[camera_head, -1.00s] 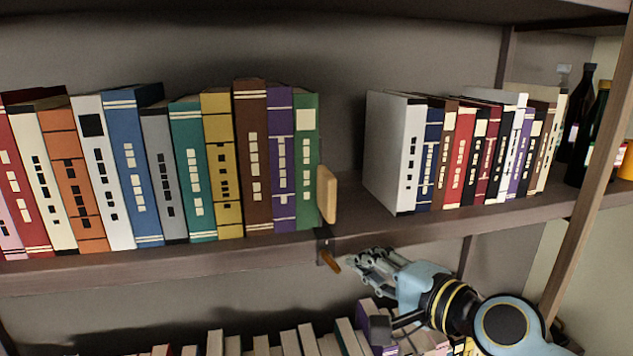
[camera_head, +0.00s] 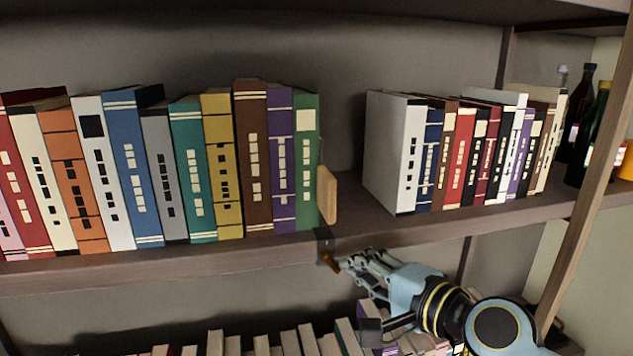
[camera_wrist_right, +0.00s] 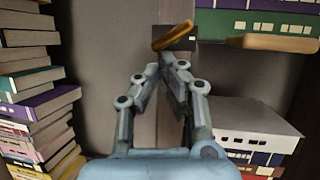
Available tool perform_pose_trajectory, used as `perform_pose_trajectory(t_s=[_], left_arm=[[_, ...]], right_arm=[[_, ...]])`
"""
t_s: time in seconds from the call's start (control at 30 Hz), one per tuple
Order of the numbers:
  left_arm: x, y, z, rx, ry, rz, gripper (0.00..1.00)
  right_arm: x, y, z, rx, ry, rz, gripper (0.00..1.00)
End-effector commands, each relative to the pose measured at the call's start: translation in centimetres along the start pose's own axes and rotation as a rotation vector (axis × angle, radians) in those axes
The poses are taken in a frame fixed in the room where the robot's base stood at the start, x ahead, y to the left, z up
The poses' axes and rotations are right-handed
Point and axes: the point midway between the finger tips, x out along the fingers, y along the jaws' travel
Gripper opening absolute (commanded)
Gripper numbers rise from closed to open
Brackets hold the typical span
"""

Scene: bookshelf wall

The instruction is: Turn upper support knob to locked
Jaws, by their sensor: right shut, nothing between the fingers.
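The support knob (camera_head: 329,258) is a small orange-brown lever on a dark bracket (camera_head: 323,238) at the shelf's front edge, below the wooden support block (camera_head: 327,194). In the right wrist view the knob (camera_wrist_right: 173,36) shows as a slanted orange bar just beyond the fingertips. My right gripper (camera_head: 345,262) is shut and empty, with its fingertips beside the knob's right side. It also shows in the right wrist view (camera_wrist_right: 168,62), where the tips are close to the knob; I cannot tell if they touch. My left gripper is not in view.
Books stand left of the block, ending with a green book (camera_head: 306,160). Another row starts with a white book (camera_head: 394,150) to the right. Dark bottles (camera_head: 580,125) stand far right behind a wooden post (camera_head: 585,215). More books (camera_head: 270,345) fill the shelf below.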

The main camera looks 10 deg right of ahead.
Motion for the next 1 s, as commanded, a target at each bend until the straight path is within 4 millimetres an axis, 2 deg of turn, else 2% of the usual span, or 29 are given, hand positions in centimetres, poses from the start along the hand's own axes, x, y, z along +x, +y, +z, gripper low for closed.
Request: perform_pose_trajectory(t_s=[0.4,0.8,1.0], left_arm=[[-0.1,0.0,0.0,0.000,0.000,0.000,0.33],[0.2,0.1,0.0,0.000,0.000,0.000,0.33],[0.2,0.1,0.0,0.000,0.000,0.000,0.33]], right_arm=[[0.3,-0.1,0.7,-0.001,0.000,0.000,0.00],[-0.9,0.2,-2.3,-0.003,0.000,0.001,0.00],[-1.2,0.2,-3.0,-0.001,0.000,0.000,0.00]])
